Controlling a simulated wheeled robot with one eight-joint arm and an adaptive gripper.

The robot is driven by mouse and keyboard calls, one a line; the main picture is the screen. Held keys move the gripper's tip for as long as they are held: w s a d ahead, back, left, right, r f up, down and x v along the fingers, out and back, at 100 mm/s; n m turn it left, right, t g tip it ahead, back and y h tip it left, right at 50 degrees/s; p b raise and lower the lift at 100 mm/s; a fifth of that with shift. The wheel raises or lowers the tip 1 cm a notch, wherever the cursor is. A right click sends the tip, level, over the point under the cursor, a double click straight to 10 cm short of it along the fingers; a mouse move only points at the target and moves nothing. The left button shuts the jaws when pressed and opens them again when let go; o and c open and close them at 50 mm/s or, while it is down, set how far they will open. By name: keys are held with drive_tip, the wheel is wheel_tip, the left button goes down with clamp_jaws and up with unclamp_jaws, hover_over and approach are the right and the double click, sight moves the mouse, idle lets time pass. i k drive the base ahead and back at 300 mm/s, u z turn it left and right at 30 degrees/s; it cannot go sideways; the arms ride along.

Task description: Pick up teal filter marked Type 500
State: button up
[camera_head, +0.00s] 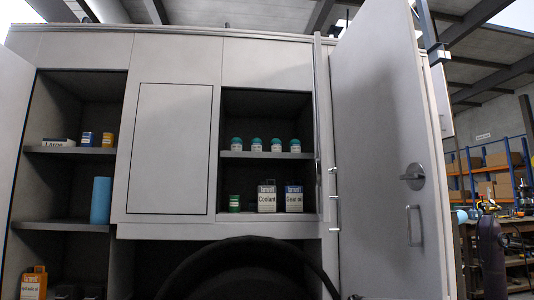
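Several small filters with teal tops and pale lower parts stand in a row on the upper shelf of the cabinet's right-hand compartment. From left to right I see the first teal filter (237,144), another (257,145), a third (276,145) and the rightmost one (295,146). They stand upright and apart. Their markings are too small to read, so I cannot tell which is Type 500. My gripper is not in view. A dark curved shape at the bottom middle hides part of the cabinet's lower opening.
Below the filters stand a green can (234,203), a Coolant container (266,197) and a Gear oil container (293,198). A blue cylinder (101,200) and small boxes (87,139) stand in the left compartment. The open door (380,160) bounds the right side.

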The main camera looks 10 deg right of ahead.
sight(236, 142)
drive_tip(key=z, duration=0.05)
drive_tip(key=i, duration=1)
drive_tip(key=u, duration=0.05)
